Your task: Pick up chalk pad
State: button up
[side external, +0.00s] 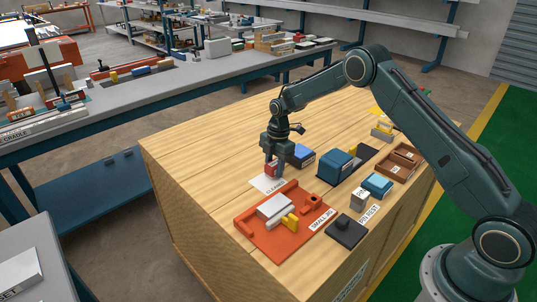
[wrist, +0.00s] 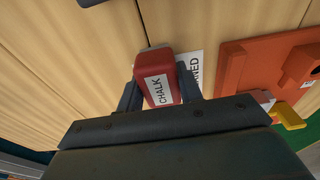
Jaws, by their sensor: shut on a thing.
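The chalk pad (wrist: 154,62) is a red block with a white label reading CHALK. In the wrist view it sits between the two fingers of my gripper (wrist: 160,90), which are shut on it. In the side external view my gripper (side external: 273,172) points down over the wooden bench top, and a small red part of the chalk pad (side external: 268,169) shows at the fingers. It is at the white printed label (side external: 268,184) on the bench. I cannot tell whether the pad touches the surface.
An orange jig plate (side external: 268,240) with a grey block and yellow clamp lies in front. A blue block (side external: 301,155) stands close to the right of my gripper. A larger blue box (side external: 336,166), brown tray (side external: 399,160) and black block (side external: 346,231) stand further right. The bench's left side is clear.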

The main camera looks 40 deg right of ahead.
aim_at(274, 163)
notch_tip(274, 163, up, 20)
jog(key=shift+f, duration=0.2)
dwell(0.4)
jog(key=o, duration=0.4)
jog(key=shift+c, duration=1.4)
